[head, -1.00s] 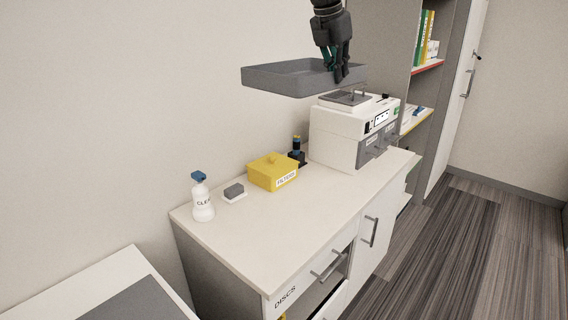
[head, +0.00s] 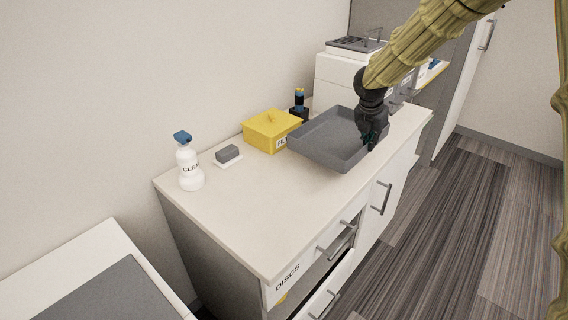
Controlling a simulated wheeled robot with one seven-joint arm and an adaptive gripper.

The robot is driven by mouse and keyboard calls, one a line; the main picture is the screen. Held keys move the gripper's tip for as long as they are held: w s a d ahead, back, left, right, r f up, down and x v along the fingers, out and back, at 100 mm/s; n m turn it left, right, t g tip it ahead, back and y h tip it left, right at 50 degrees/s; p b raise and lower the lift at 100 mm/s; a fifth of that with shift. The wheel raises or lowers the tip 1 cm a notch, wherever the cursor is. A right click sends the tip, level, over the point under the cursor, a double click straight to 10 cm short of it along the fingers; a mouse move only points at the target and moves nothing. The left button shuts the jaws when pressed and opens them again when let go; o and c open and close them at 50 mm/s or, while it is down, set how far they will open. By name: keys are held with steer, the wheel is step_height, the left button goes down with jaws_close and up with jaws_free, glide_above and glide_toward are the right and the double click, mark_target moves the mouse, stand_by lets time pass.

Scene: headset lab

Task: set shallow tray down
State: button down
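The shallow tray (head: 322,139) is grey and rectangular, with low walls. It is over the right part of the cabinet's pale countertop (head: 262,205), in front of the white machine and beside the yellow box. My gripper (head: 370,143) is at the tray's right side, with its dark fingers at the wall there, shut on it. The tray looks slightly tilted. I cannot tell whether its underside touches the countertop. My arm hides part of the machine behind.
The white machine (head: 335,75) stands at the far end. The front left countertop is clear.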

mark_target(332, 157)
steer(key=s+a+f, duration=0.1)
steer(key=s+a, duration=0.1)
steer(key=a, duration=0.2)
steer(key=s+a, duration=0.2)
steer(key=a, duration=0.2)
steer(key=s+a+f+p, duration=0.1)
steer(key=s+a, duration=0.1)
steer(key=a, duration=0.3)
steer(key=shift+s+f, duration=0.3)
steer(key=shift+s+a+f, duration=0.15)
steer(key=shift+a+f, duration=0.1)
steer(key=shift+f, duration=0.65)
steer(key=shift+s+a+f, duration=0.1)
steer(key=shift+a+f, duration=0.1)
steer(key=shift+f, duration=0.65)
steer(key=shift+f, duration=0.2)
steer(key=c, duration=1.8)
jaws_free()
steer(key=shift+w, duration=0.1)
steer(key=shift+c, duration=0.2)
steer(key=shift+o, duration=1)
steer(key=shift+r, duration=0.1)
